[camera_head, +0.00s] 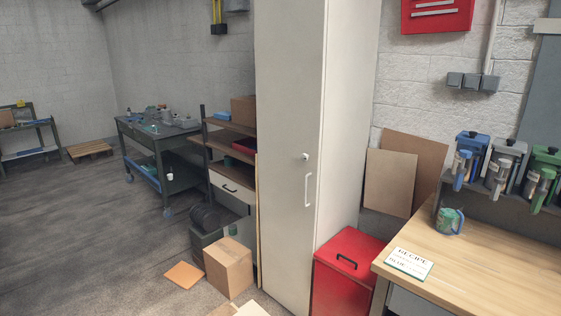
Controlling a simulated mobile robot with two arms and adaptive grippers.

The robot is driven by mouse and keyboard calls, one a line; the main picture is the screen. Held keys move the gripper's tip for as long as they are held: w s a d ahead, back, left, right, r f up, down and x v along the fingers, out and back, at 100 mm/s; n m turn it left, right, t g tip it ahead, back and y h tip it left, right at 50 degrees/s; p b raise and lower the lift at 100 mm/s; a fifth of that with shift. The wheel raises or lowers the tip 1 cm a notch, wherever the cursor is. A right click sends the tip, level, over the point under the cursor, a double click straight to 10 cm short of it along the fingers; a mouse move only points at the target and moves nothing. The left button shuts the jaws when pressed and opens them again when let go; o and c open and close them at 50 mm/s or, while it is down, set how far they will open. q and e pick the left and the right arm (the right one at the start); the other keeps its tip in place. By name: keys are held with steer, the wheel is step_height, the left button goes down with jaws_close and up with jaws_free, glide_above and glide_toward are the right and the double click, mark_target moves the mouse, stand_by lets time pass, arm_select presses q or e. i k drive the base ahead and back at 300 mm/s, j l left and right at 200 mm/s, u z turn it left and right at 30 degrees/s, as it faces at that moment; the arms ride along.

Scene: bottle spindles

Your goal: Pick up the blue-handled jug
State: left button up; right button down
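A small jug (447,221) stands upright on the wooden table (482,267), near its back left edge. Its body looks dark green, and the curved handle on its right side looks blue. A white card (409,264) with printed text, "RECIPE" on its top line, lies at the table's left front edge; its smaller lines are hard to read. Neither of my grippers is in view, and nothing touches the jug.
Blue, grey and green dispensers (507,165) stand in a row on a shelf behind the table. A red cabinet (345,272) and a tall white locker (290,150) stand left of the table. Cardboard boxes (229,266) sit on the floor. The table's middle is clear.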

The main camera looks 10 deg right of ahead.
mark_target(450, 215)
steer(key=z, duration=1.35)
steer(key=i+j+z, duration=0.1)
steer(key=j, duration=0.25)
steer(key=i, duration=0.05)
